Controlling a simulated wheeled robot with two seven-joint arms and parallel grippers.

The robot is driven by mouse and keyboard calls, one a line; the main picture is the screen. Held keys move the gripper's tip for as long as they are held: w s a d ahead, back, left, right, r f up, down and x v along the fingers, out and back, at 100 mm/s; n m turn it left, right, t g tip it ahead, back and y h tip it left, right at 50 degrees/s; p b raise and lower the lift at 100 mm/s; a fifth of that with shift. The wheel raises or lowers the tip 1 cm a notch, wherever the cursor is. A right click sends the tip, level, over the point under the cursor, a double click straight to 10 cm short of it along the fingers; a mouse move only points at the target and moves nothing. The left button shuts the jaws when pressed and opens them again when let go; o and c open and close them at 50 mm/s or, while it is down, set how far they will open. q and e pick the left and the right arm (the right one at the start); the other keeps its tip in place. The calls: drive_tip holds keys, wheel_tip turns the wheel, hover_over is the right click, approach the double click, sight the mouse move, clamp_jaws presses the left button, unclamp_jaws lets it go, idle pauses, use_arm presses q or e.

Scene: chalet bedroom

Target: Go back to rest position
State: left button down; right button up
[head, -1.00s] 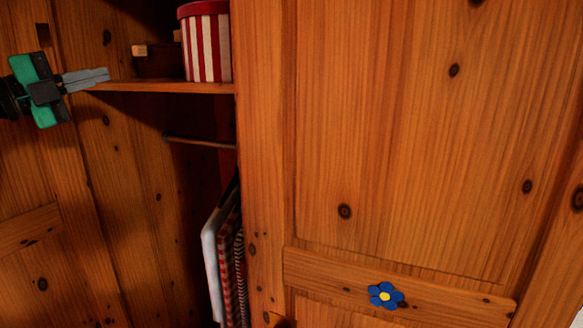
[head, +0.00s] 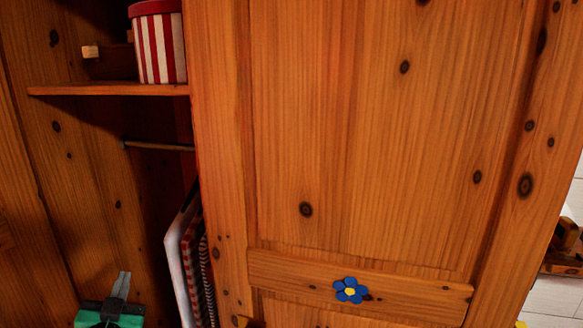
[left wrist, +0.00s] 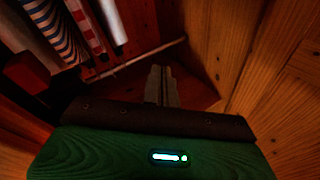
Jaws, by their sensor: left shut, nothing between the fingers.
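My left gripper (head: 122,285) shows at the bottom left of the head view, with its green body at the lower edge and its grey fingers pointing up. The fingers are shut together with nothing between them. It is in front of the open wardrobe's (head: 85,180) inside, below the shelf and to the left of the hanging clothes. In the left wrist view the shut fingers (left wrist: 161,86) point toward a dark wooden corner. My right gripper is in neither view.
A shelf (head: 100,90) holds a red-and-white striped round box (head: 158,45). A rod (head: 155,146) runs below it. Hanging clothes (head: 190,262) are close to the left gripper. A wooden door with a blue flower (head: 350,290) fills the middle. A pale floor shows at far right.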

use_arm(q)
drive_tip(key=s+d+f+n+g, duration=0.15)
drive_tip(key=s+f+g, duration=0.3)
drive_tip(key=f, duration=0.45)
drive_tip(key=s+d+f+g, duration=0.25)
drive_tip(key=s+f, duration=0.35)
drive_tip(key=f, duration=0.3)
drive_tip(key=s+d+f+m+g+h, duration=0.15)
drive_tip(key=s+d+f+g, duration=0.3)
drive_tip(key=s, duration=0.45)
drive_tip(key=s+d+f+g+h, duration=0.3)
drive_tip(key=s+f+g, duration=0.25)
drive_tip(key=s, duration=0.45)
wheel_tip(320, 180, down, 31)
drive_tip(key=s+a+f+g, duration=0.1)
drive_tip(key=s+f, duration=0.8)
drive_tip(key=f, duration=0.1)
drive_tip(key=s+a+f, duration=0.2)
drive_tip(key=s+f, duration=0.8)
drive_tip(key=shift+s+a+m+g, duration=0.25)
drive_tip(key=shift+m+g, duration=0.15)
